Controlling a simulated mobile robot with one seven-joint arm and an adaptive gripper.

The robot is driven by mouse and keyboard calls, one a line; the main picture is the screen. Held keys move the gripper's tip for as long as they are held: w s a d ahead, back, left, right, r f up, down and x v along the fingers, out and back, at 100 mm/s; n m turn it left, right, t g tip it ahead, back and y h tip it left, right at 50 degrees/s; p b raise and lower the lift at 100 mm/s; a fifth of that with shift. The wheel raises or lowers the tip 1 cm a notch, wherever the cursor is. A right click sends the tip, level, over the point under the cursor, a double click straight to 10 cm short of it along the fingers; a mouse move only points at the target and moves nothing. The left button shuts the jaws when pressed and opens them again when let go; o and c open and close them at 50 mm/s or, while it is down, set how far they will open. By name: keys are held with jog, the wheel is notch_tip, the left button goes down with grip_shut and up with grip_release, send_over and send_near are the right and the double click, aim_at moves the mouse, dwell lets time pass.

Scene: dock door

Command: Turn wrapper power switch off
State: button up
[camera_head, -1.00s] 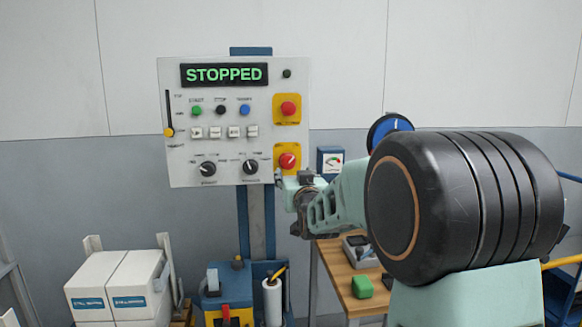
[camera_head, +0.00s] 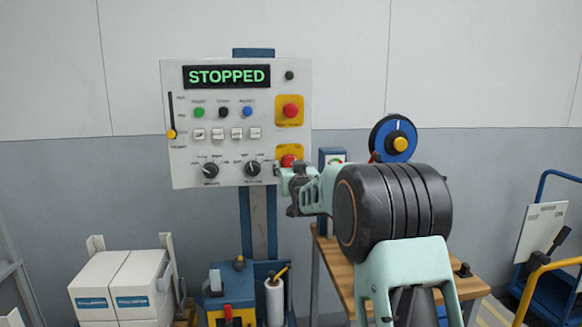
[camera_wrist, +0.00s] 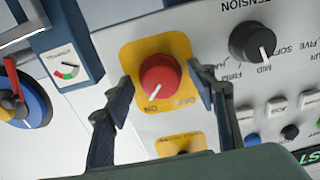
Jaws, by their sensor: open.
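The wrapper control panel (camera_head: 225,140) stands on a post, and its display (camera_head: 227,77) reads STOPPED. The power switch is a red rotary knob (camera_wrist: 160,77) on a yellow plate (camera_wrist: 133,57) marked ON and OFF. Its white pointer line points to the lower left in the wrist view, toward the ON lettering. In the head view the knob (camera_head: 288,160) shows at the panel's lower right, with my gripper (camera_head: 283,173) just below it. In the wrist view my gripper (camera_wrist: 160,83) is open, with one finger on each side of the knob. Contact cannot be told.
A black tension knob (camera_wrist: 253,42) and push buttons lie beside the switch. A red emergency button (camera_head: 291,111) is above it. A small gauge box (camera_wrist: 62,62) and a blue reel (camera_head: 393,138) stand to the right of the panel. A wooden table (camera_head: 335,262) is below.

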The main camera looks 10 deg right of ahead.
jog(key=c, duration=1.2)
jog(key=shift+f+n+b, duration=0.15)
jog(key=shift+n+b, duration=0.15)
jog(key=shift+b, duration=0.15)
jog(key=shift+d+r+n+b, duration=0.1)
jog(key=shift+r+n+b, duration=0.05)
jog(key=shift+n+b, duration=3.6)
jog(key=shift+r+n+b, duration=0.1)
jog(key=shift+n+b, duration=2.4)
jog(key=shift+n, duration=2.35)
jog(key=shift+o, duration=0.2)
jog(key=shift+c, duration=0.2)
